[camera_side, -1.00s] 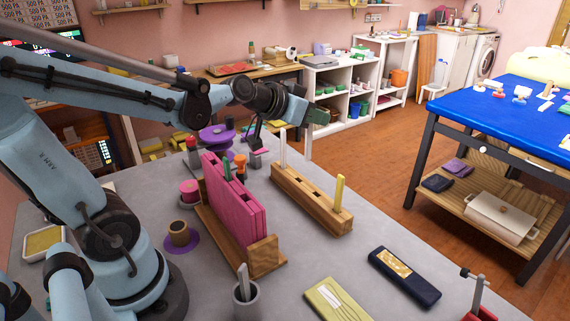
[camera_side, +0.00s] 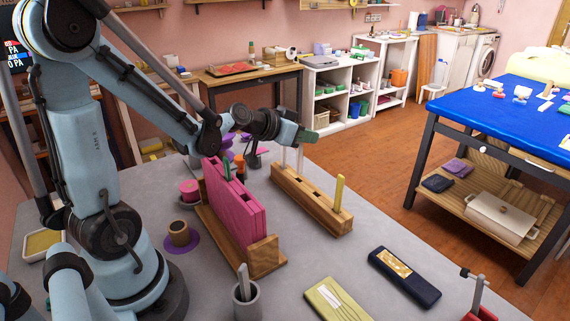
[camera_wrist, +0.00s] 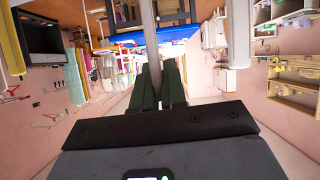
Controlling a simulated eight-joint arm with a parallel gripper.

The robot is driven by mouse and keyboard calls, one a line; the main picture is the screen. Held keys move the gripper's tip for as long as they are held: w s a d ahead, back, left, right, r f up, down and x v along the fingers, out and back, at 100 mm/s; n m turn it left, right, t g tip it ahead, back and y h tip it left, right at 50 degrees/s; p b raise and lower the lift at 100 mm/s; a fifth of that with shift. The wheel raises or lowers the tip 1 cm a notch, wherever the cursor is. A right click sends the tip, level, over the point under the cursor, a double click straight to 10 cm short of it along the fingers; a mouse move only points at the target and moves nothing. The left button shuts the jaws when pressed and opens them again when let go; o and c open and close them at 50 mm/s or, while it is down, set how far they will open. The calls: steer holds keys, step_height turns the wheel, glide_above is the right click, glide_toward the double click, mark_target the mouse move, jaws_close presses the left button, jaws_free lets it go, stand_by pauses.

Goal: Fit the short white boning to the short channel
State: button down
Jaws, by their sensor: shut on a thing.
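My gripper (camera_side: 306,136) is shut on a thin white boning (camera_side: 300,158), which hangs down upright above the far end of the wooden rack. In the wrist view the boning (camera_wrist: 150,62) shows as a pale strip between the two dark fingers (camera_wrist: 160,82). I cannot tell whether it is the short one. A second white boning (camera_side: 284,157) and a yellow one (camera_side: 339,192) stand in the wooden rack (camera_side: 313,200). The pink gown piece (camera_side: 232,207) stands upright in a wooden holder (camera_side: 264,256), left of the rack. Its channel openings are not clear.
Green (camera_side: 227,168) and orange-topped (camera_side: 240,165) items show by the pink piece. Grey table between rack and case is clear.

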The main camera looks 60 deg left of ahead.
steer(key=shift+f, duration=0.25)
steer(key=shift+f, duration=0.35)
steer(key=c, duration=1.2)
jaws_free()
